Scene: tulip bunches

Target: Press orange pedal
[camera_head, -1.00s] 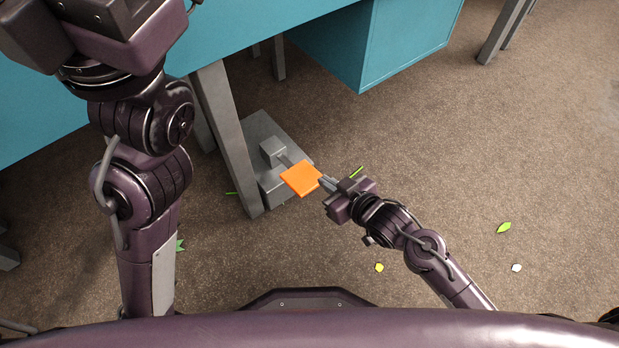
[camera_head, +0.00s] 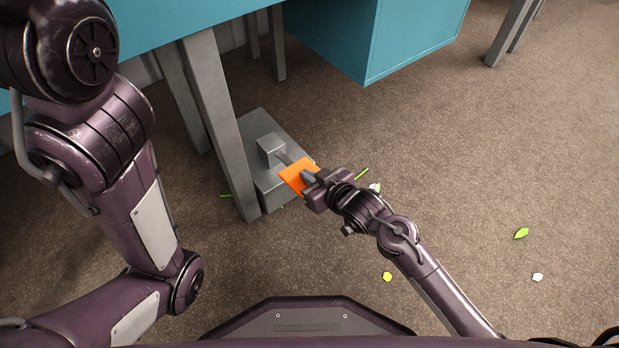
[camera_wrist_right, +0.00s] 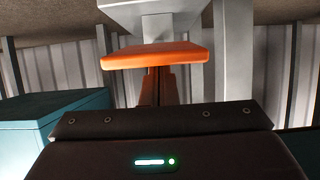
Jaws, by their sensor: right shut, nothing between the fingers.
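The orange pedal (camera_head: 291,174) is a flat square plate on a short arm from a grey base (camera_head: 262,126) on the floor, beside a grey table leg. My right gripper (camera_head: 307,179) is shut and empty, and its fingertips overlap the right part of the pedal in the head view. In the right wrist view, which looks upside down, the pedal (camera_wrist_right: 155,55) lies just beyond the fingers (camera_wrist_right: 157,86). I cannot tell whether the fingers touch it. My left arm is at the left of the head view, but its gripper is out of view.
A teal table (camera_head: 160,22) on grey legs (camera_head: 222,130) stands behind the pedal, with a teal cabinet (camera_head: 385,40) to the right. Small leaf and petal scraps (camera_head: 521,233) lie on the brown carpet, which is otherwise clear at right.

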